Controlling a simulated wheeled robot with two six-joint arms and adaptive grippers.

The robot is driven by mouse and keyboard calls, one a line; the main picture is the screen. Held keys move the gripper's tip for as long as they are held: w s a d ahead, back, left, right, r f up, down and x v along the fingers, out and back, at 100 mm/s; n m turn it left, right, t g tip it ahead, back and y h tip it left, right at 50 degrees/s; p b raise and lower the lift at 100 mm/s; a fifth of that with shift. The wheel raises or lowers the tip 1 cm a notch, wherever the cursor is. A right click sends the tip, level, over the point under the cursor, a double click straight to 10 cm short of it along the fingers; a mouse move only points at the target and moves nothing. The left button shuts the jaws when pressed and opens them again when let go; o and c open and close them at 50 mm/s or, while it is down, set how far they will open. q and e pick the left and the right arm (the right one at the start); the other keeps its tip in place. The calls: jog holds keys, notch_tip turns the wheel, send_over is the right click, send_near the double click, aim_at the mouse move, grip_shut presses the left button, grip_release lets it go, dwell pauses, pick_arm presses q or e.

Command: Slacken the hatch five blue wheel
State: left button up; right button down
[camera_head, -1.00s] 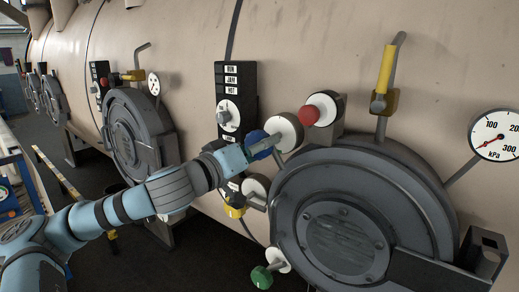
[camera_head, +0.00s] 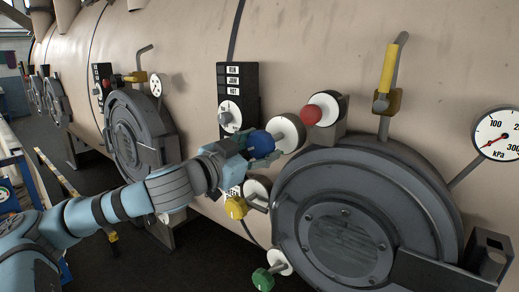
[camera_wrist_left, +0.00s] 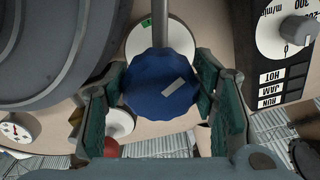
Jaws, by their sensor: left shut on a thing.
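The blue wheel (camera_head: 262,144) sits on a grey stem in front of a white round plate (camera_head: 286,132), left of the big round grey hatch (camera_head: 345,235). My left gripper (camera_head: 240,146) reaches it from the left and is shut on it. In the left wrist view the blue wheel (camera_wrist_left: 160,84) lies between the green-padded fingers (camera_wrist_left: 160,105), one on each side. A slanted pale mark shows on its face. The white plate behind it (camera_wrist_left: 142,40) has a green patch. My right gripper is not in view.
A black switch panel (camera_head: 237,85) stands just above my gripper. A yellow-handled lever (camera_head: 386,70) and a kPa gauge (camera_head: 495,134) are to the right.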

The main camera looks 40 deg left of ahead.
pick_arm(q)
jog(key=m, duration=0.6)
jog(key=shift+a, duration=0.15)
jog(key=m, duration=0.6)
jog(key=shift+r+m, duration=0.15)
jog(key=shift+m, duration=0.25)
jog(key=m+b, duration=0.1)
jog(key=m, duration=0.3)
jog(key=shift+m+b, duration=0.3)
jog(key=m+b, duration=0.1)
jog(key=m, duration=0.2)
jog(key=m+b, duration=0.1)
jog(key=m, duration=0.1)
jog(key=shift+r+m, duration=0.2)
jog(key=shift+m, duration=0.2)
jog(key=o, duration=1.2)
jog(key=shift+c, duration=0.2)
jog(key=shift+r, duration=0.1)
